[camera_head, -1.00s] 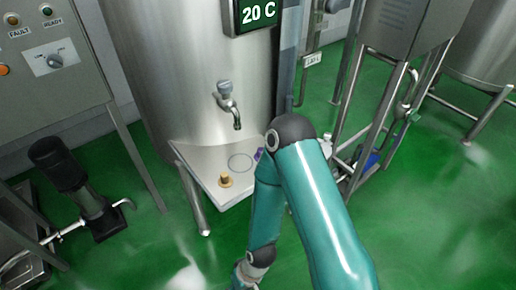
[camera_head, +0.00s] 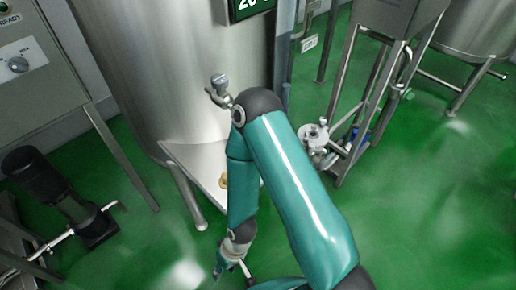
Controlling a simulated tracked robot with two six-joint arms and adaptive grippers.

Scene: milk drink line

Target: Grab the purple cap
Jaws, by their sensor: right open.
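The purple cap does not show now; my right arm covers much of the tray (camera_head: 190,160) under the tank's tap. My right gripper (camera_head: 246,271) is only partly seen at the bottom edge, below my forearm and wrist. It is open, and I see nothing held in it. It is in front of the tray and apart from it. My left gripper is not in view.
A small brass-coloured piece (camera_head: 223,181) sits on the tray, partly beside my forearm. The tap (camera_head: 218,88) sticks out from the steel tank (camera_head: 165,70). A steel frame (camera_head: 350,110) stands right, a dark pump (camera_head: 50,185) left. Green floor lies between.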

